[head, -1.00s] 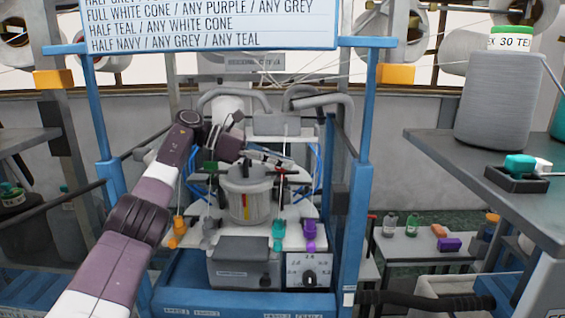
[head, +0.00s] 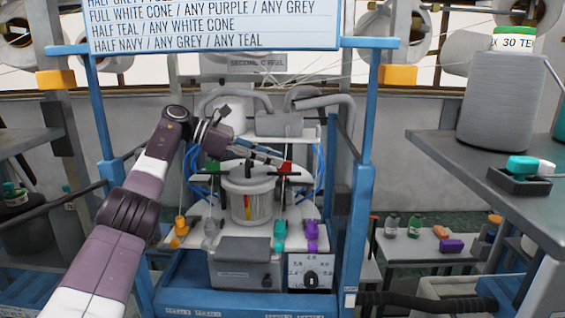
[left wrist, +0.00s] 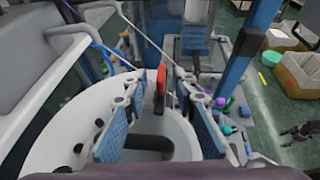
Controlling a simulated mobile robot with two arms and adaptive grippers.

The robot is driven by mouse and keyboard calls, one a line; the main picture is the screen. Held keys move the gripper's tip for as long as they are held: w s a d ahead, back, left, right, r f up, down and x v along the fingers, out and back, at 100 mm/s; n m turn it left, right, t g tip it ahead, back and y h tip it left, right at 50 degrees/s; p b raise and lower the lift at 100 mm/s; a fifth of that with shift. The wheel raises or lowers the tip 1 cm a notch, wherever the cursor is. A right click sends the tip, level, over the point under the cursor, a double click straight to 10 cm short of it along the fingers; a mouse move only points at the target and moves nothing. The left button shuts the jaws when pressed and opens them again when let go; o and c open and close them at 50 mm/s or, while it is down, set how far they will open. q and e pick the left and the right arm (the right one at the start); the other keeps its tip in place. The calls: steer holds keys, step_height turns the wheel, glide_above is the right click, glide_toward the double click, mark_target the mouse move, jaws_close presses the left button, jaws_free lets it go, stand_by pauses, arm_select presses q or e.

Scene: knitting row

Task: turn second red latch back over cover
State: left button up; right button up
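The grey-white round can (head: 250,203) stands in the middle of the blue-framed machine, with a red and yellow strip on its front. A red latch (head: 285,167) shows at the right of its top, by my left gripper's tips. In the left wrist view the red latch (left wrist: 161,80) stands upright between the fingers, near the rim of the white round body (left wrist: 60,125). My left gripper (head: 278,162) reaches over the can from the left. Its blue-padded fingers (left wrist: 162,95) are apart, with gaps beside the latch.
Grey hoses (head: 232,97) arch behind the can. Orange (head: 181,228), teal (head: 280,232) and purple (head: 312,235) pieces stand along the machine's front. A grey box (head: 243,262) and a dial (head: 309,272) sit below. A shelf with a large grey cone (head: 497,95) is at right.

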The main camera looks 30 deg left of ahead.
arm_select(q)
steer(key=shift+v, duration=1.9)
steer(key=shift+f, duration=0.1)
